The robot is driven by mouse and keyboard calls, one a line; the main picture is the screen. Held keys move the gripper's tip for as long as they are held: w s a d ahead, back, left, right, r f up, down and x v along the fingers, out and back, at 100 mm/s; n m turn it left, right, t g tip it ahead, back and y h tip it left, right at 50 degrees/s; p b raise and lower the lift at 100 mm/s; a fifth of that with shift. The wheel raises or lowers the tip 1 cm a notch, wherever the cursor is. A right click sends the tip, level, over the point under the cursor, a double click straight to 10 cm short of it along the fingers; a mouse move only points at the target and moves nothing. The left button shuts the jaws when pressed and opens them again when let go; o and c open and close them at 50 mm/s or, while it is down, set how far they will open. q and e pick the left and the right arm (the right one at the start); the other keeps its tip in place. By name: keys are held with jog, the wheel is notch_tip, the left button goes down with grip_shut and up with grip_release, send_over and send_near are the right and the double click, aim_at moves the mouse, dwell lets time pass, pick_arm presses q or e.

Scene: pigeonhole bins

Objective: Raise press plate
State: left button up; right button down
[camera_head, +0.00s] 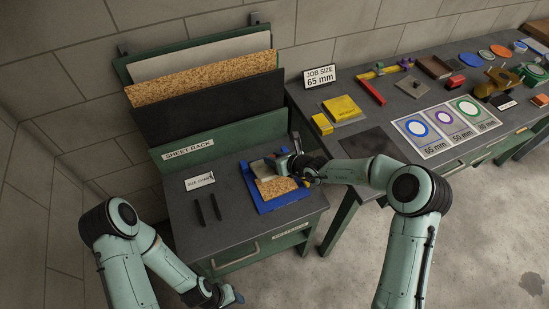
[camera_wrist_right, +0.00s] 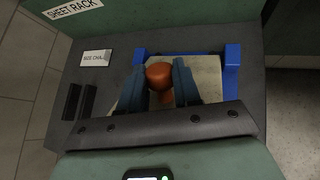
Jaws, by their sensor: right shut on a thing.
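The right wrist view shows the tray's blue wall (camera_wrist_right: 232,70) and a pale plate (camera_wrist_right: 207,72) with an orange-brown knob (camera_wrist_right: 160,74). My right gripper (camera_wrist_right: 158,78) is shut on the knob, one blue finger on each side. I cannot tell whether the plate rests on the sheet. My left gripper (camera_head: 236,297) is low, in front of the bench; its jaw opening is unclear.
Two dark bars (camera_head: 208,208) and a small sign (camera_head: 199,182) lie left of the tray. The sheet rack (camera_head: 205,145) stands behind. The right table holds yellow blocks (camera_head: 342,108), a printed size card (camera_head: 446,127) and several tools. Clear floor lies in front.

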jog(key=c, duration=0.8)
grip_release()
pick_arm(q)
jog(key=shift+w+r+p, duration=0.5)
jog(key=shift+w+r, duration=0.1)
jog(key=shift+r, duration=0.1)
pick_arm(e)
jog(key=shift+v, duration=6.7)
